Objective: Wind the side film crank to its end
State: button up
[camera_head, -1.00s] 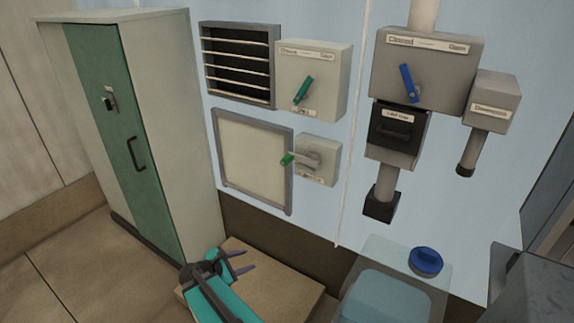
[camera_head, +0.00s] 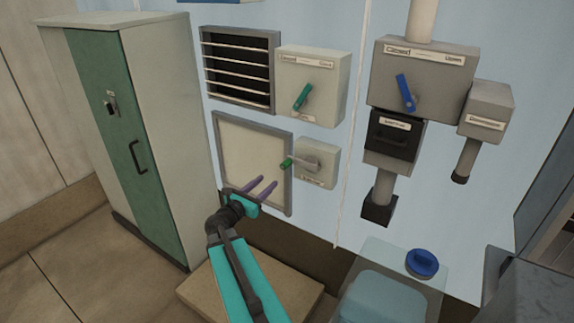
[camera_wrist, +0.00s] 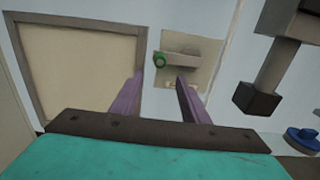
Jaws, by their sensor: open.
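The side film crank (camera_head: 304,161) is a grey arm with a green knob (camera_head: 286,163) on a pale grey box (camera_head: 318,177), beside a framed cream panel (camera_head: 250,165). The crank arm points left, so the knob is near the panel's right edge. In the wrist view the green knob (camera_wrist: 160,59) shows ahead, between and beyond the fingertips. My gripper (camera_head: 268,183) has two purple fingers, open and empty. It is below and left of the knob and apart from it. The small label under the crank is too blurred to read.
Above are a louvred vent (camera_head: 238,68) and a box with a green lever (camera_head: 302,97). Right are a grey box with a blue lever (camera_head: 405,92) and a blue-capped tank (camera_head: 390,285). A green-doored cabinet (camera_head: 110,130) stands left. A low tan block (camera_head: 300,290) lies below.

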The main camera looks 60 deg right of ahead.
aim_at(283, 168)
jog(key=shift+d, duration=0.1)
jog(key=shift+d+p, duration=2.2)
jog(key=shift+d, duration=4.6)
jog(key=shift+s, duration=0.1)
